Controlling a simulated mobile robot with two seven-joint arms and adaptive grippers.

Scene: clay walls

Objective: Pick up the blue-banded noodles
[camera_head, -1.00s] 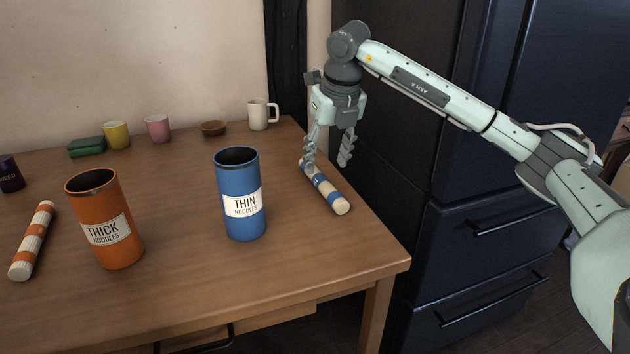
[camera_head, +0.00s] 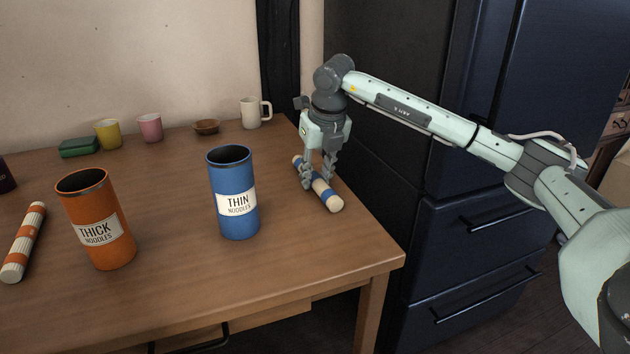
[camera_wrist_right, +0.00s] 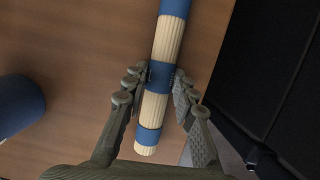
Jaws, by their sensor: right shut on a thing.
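The blue-banded noodles (camera_head: 325,194) are a pale roll with blue bands, lying on the table near its right edge. My right gripper (camera_head: 318,185) points down over them, shut on the roll with a finger on each side. In the right wrist view the noodles (camera_wrist_right: 165,45) run lengthwise between the fingers, and my right gripper (camera_wrist_right: 160,82) closes at a blue band. The roll appears to rest on the table still. My left gripper is not in view.
A blue THIN noodles canister (camera_head: 233,190) stands left of the roll, and an orange THICK noodles canister (camera_head: 97,220) further left. Orange-banded noodles (camera_head: 23,243) lie at far left. Cups, a bowl (camera_head: 206,127) and a mug (camera_head: 255,112) line the back. A dark cabinet (camera_head: 480,200) stands right.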

